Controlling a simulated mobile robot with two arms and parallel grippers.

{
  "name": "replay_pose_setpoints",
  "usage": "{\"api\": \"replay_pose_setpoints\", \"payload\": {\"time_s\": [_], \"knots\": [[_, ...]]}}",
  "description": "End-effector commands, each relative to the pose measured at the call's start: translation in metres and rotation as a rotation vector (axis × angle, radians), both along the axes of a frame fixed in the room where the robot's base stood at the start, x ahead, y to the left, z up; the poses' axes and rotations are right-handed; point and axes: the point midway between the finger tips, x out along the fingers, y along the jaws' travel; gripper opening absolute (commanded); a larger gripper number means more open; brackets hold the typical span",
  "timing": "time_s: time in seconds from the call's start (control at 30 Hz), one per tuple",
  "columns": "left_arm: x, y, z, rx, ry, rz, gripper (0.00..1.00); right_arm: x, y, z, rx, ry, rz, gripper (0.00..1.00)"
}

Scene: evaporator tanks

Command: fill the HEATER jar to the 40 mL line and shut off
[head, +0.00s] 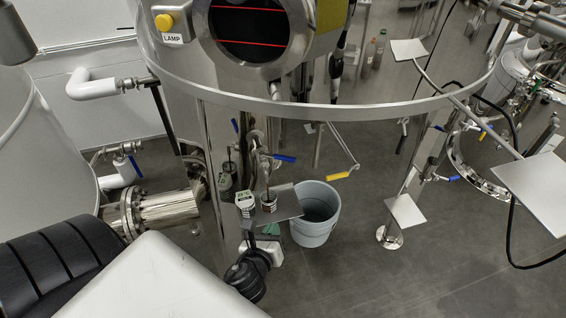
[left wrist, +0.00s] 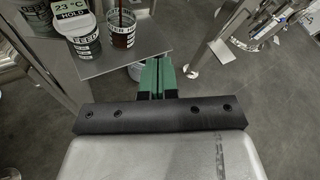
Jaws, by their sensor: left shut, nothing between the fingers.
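The HEATER jar (head: 268,202) stands upright on a small metal shelf (head: 289,204) below a tank outlet. It also shows in the left wrist view (left wrist: 121,33), with a thin brown stream coming down into it and dark brown in the jar. Its level against the 40 mL line is too small to read. A blue-handled valve (head: 285,158) sits just above the jar. The FEED jar (head: 245,203) stands to its left. My left gripper (head: 271,230), with green fingers (left wrist: 157,76), is shut and empty, in front of the shelf and below the jars. My right gripper is not in view.
A grey bucket (head: 315,222) stands on the floor right of the shelf. A yellow-handled lever (head: 338,176) hangs above it. A steel tank leg (head: 405,190) stands further right. A flanged pipe (head: 160,211) lies left. Open floor shows at the lower right.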

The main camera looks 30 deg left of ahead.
Motion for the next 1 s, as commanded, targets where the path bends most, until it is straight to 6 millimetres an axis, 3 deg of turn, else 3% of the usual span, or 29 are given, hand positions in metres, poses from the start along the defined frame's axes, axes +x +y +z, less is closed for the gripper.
{"api": "replay_pose_setpoints", "payload": {"time_s": [0.03,0.1,0.23,0.47,0.87,1.0], "knots": [[0.002,0.005,0.027,0.110,-0.030,-0.011,0.00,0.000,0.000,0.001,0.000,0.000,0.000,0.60],[0.003,0.010,0.054,0.237,-0.054,-0.019,0.00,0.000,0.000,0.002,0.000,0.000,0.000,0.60],[0.003,0.016,0.080,0.368,-0.074,-0.021,0.00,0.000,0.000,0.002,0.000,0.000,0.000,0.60],[0.023,0.023,0.084,0.392,-0.077,-0.022,0.00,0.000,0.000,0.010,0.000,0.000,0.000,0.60],[0.100,0.048,0.074,0.387,-0.077,-0.022,0.00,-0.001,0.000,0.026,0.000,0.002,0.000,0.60],[0.120,0.054,0.079,0.387,-0.076,-0.021,0.00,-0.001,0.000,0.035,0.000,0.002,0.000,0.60]]}}
